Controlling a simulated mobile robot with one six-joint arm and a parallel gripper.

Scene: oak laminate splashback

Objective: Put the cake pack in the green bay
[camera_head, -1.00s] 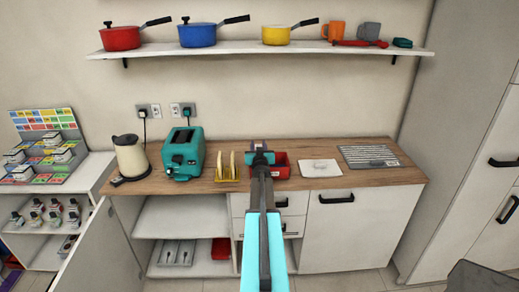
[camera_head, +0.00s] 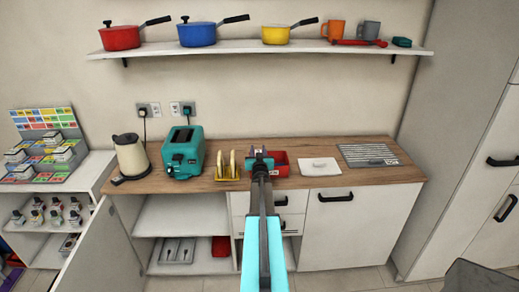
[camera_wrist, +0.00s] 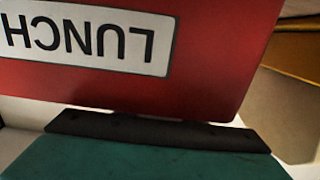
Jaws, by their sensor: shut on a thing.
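A red open box (camera_head: 281,164) stands on the wooden counter, just right of my gripper (camera_head: 260,156). In the wrist view a red box wall (camera_wrist: 210,85) with a white label reading LUNCH, upside down, fills most of the picture. A dark finger pad (camera_wrist: 150,131) of my gripper lies along its edge. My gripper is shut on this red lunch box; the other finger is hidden. I cannot make out a cake pack. A rack (camera_head: 45,150) with coloured patches, some green, and small packs stands at the far left; I cannot tell which is the green bay.
On the counter (camera_head: 345,182) stand a kettle (camera_head: 131,157), a teal toaster (camera_head: 184,152), a yellow rack (camera_head: 228,167), a white dish (camera_head: 319,167) and a drainer grid (camera_head: 369,156). A wall shelf (camera_head: 300,47) holds pans and mugs. An open cabinet door (camera_head: 102,255) juts out at lower left.

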